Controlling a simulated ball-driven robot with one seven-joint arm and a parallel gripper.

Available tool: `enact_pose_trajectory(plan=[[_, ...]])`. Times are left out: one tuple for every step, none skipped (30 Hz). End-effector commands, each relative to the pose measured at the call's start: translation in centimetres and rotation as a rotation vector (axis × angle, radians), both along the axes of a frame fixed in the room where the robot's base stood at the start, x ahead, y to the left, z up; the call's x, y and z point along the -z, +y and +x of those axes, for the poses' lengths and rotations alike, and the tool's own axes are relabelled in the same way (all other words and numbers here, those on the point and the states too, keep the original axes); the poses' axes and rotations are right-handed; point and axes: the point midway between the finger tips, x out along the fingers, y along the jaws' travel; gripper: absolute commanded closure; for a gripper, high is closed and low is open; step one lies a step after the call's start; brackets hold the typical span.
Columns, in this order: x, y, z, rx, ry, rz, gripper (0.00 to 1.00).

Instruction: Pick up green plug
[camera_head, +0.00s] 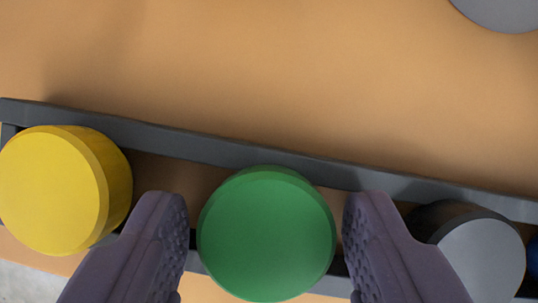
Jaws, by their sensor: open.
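The green plug (266,236) is a round cylinder seen from above, at the lower middle of the head camera view. It stands in a dark grey rack (215,147) that runs across the picture. My gripper (267,225) is open, with one purple-grey finger to the left of the green plug and one to the right. Small gaps show between the plug and both fingers. The lower part of the plug is hidden beneath its top.
A yellow plug (60,190) stands at the left of the rack. A grey plug (480,255) stands to the right, partly behind my right finger. A blue thing (533,257) shows at the right edge. A grey round thing (503,12) is at the top right. The orange-tan surface above the rack is mostly clear.

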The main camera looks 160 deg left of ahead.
Motion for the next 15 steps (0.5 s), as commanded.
enact_pose_trajectory(plan=[[0.22, -0.04, 0.09, 0.0, -0.001, 0.0, 0.42], [0.15, -0.05, 0.1, 0.0, -0.001, 0.0, 0.42], [0.05, -0.06, 0.1, 0.0, -0.001, -0.001, 0.42], [0.01, -0.06, 0.09, 0.0, -0.001, -0.001, 0.42], [-0.01, -0.06, 0.09, 0.0, -0.001, -0.001, 0.42], [-0.02, -0.06, 0.08, 0.0, -0.001, -0.001, 0.46], [-0.02, -0.05, 0.09, 0.0, -0.001, -0.001, 0.53], [-0.03, -0.06, 0.08, 0.0, -0.001, -0.001, 0.6], [-0.03, -0.06, 0.08, 0.0, -0.001, -0.001, 0.69], [-0.03, -0.06, 0.08, 0.0, -0.001, -0.001, 0.76], [-0.03, -0.06, 0.08, 0.0, -0.001, -0.001, 0.83], [-0.03, -0.06, 0.08, 0.0, -0.001, -0.001, 0.84], [-0.03, -0.06, 0.08, 0.0, -0.001, -0.001, 0.84], [-0.03, -0.06, 0.08, 0.0, -0.001, -0.001, 0.84], [-0.03, -0.06, 0.08, 0.0, -0.001, -0.001, 0.84]])
